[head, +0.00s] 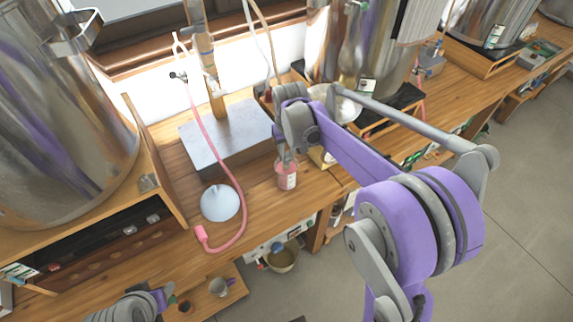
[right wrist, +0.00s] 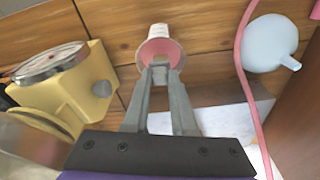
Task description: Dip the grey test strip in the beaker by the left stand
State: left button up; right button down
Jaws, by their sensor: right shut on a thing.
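My right gripper (head: 285,157) points down, just above the pink beaker (head: 288,176) with a white label. In the right wrist view its fingertips (right wrist: 160,72) are closed together over the open mouth of the beaker (right wrist: 159,47). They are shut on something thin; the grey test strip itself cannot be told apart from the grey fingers. Whether its lower end is in the pink liquid is not clear. The stand's grey base block (head: 222,138) is left of and behind the beaker. Part of my left arm shows at the bottom left; its fingertips are not clear.
A pale blue funnel-like piece (head: 220,203) and a pink hose (head: 243,205) lie left of the beaker. A yellow dial scale (right wrist: 103,86) is near the right gripper. Large steel vessels (head: 65,130) flank the bench. The bench's front edge is close to the beaker.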

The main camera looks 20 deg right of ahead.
pick_arm(q)
jog(key=shift+s+f+b, duration=0.15)
jog(key=shift+f+b, duration=0.25)
jog(key=shift+f, duration=0.15)
pick_arm(e)
jog(key=shift+f, duration=0.75)
pick_arm(q)
jog(key=shift+r, duration=0.15)
pick_arm(e)
jog(key=shift+r, duration=0.2)
dwell(0.6)
pick_arm(q)
jog(key=shift+w+r+p, duration=0.25)
jog(key=shift+r+p, duration=0.25)
jog(key=shift+r, duration=0.15)
jog(key=shift+w+r+p, duration=0.2)
jog(key=shift+r+p, duration=0.35)
jog(key=shift+r, duration=0.1)
jog(key=shift+w+r+p, duration=0.25)
jog(key=shift+r+p, duration=0.25)
jog(key=shift+r, duration=0.15)
pick_arm(e)
jog(key=shift+r, duration=2.85)
pick_arm(q)
jog(key=shift+r, duration=0.1)
pick_arm(e)
jog(key=shift+r, duration=0.1)
